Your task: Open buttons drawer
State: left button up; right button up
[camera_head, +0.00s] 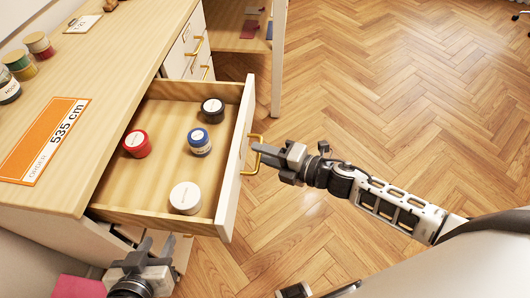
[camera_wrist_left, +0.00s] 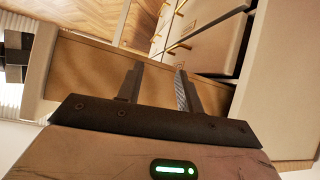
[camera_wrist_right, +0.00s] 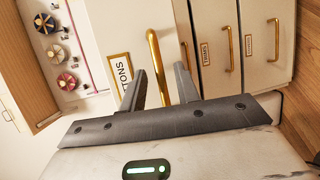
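The drawer (camera_head: 165,160) is pulled out from the wooden desk and holds several small round jars. In the right wrist view its white front carries a framed label (camera_wrist_right: 119,75) of which "TONS" is readable. Its gold handle (camera_head: 256,155) also shows in the right wrist view (camera_wrist_right: 162,60). My right gripper (camera_head: 258,150) is at this handle, with its fingers spread and the bar between them; no firm grip shows. My left gripper (camera_head: 155,246) is open and empty, low beside the drawer's near side; the left wrist view shows its spread fingers (camera_wrist_left: 157,85) before a brown panel.
Closed white drawers (camera_head: 188,45) with gold handles stand beyond the open one. On the desk top (camera_head: 110,70) lie an orange order card (camera_head: 45,135) reading "535 cm" and several jars (camera_head: 20,65). Wooden floor (camera_head: 400,80) to the right is clear.

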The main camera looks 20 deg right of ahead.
jog(key=shift+s, duration=0.15)
jog(key=v, duration=1.5)
jog(key=shift+s+d+r+b, duration=0.15)
jog(key=shift+s+d+b, duration=0.1)
jog(key=shift+b, duration=0.1)
